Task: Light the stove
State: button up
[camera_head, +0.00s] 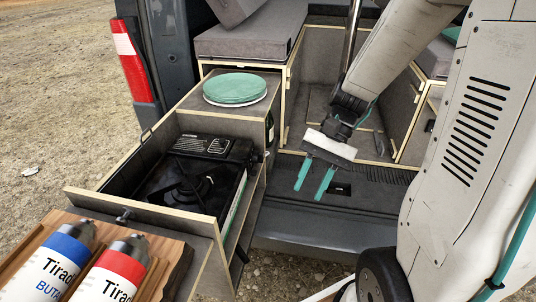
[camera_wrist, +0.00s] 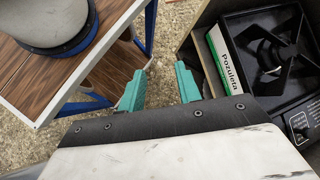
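A black camping stove (camera_head: 195,185) sits in the pulled-out drawer at the left of the head view. Its burner and pan support are uncovered, and no flame shows. In the wrist view the stove (camera_wrist: 272,75) is at the right, with a round control knob (camera_wrist: 299,122) on its near end. The knob is hidden in the head view. My gripper (camera_head: 310,192) is open and empty, pointing down to the right of the drawer. The wrist view shows both teal fingers apart (camera_wrist: 160,80), left of the stove and not touching it.
A green round cushion (camera_head: 235,89) tops the cabinet. A "Pozuleta" box (camera_wrist: 225,60) lies beside the stove. A wooden table (camera_wrist: 85,85) stands left in the wrist view.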

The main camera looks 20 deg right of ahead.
jog(key=w+d+f+m+t+y, duration=0.1)
jog(key=w+f+m+t+y, duration=0.2)
jog(key=w+f+m+y, duration=0.4)
jog(key=m+t, duration=1)
jog(key=t, duration=0.2)
send_near(258, 157)
jog(key=w+x, duration=0.1)
jog(key=x, duration=0.5)
jog(key=shift+w+r, duration=0.2)
jog(key=shift+r, duration=0.1)
jog(key=shift+c, duration=0.3)
jog(key=shift+d, duration=0.1)
grip_shut()
